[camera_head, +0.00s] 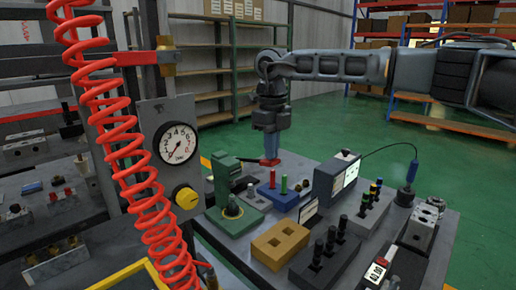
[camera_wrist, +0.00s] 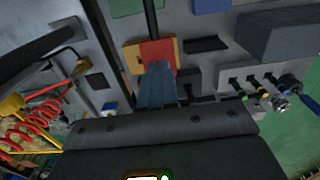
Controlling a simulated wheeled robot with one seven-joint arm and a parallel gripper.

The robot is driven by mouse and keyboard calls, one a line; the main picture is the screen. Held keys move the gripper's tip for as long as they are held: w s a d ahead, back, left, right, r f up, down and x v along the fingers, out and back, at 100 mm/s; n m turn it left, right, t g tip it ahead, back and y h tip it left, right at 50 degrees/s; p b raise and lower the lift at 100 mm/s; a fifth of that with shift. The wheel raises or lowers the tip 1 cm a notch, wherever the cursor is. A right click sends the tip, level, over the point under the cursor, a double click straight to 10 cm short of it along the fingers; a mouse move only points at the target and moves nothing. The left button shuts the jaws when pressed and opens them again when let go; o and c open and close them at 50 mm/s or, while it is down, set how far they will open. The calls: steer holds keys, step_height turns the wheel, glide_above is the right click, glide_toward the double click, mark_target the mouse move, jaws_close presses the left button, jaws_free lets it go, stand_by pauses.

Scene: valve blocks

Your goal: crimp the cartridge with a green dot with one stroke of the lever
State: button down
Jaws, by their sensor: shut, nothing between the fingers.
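The green press (camera_head: 236,208) stands on the bench in the head view. A small dark part (camera_head: 232,207) sits on its base; I cannot tell if it is a cartridge. Its lever is a dark rod with a red grip (camera_head: 270,162), reaching right from the post. The red grip (camera_wrist: 157,50) also shows in the wrist view. My gripper (camera_head: 270,154) points down just above the grip, shut and empty; its fingertips (camera_wrist: 157,70) appear close to it, contact unclear.
A blue block with red and green pegs (camera_head: 284,196) and a grey display box (camera_head: 335,178) stand right of the press. A tan two-hole block (camera_head: 280,245) and a rack of black pieces (camera_head: 325,262) are in front. A red coiled hose (camera_head: 115,130) hangs left.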

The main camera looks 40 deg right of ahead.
steer(key=shift+w+r+p, duration=0.35)
steer(key=shift+r+p, duration=0.1)
steer(key=shift+r, duration=0.45)
steer(key=shift+w+r+p, duration=0.35)
steer(key=shift+r+p, duration=0.1)
steer(key=shift+r, duration=0.45)
steer(key=shift+r, duration=0.1)
step_height(320, 180, up, 5)
steer(key=p, duration=0.3)
steer(key=shift+s, duration=0.1)
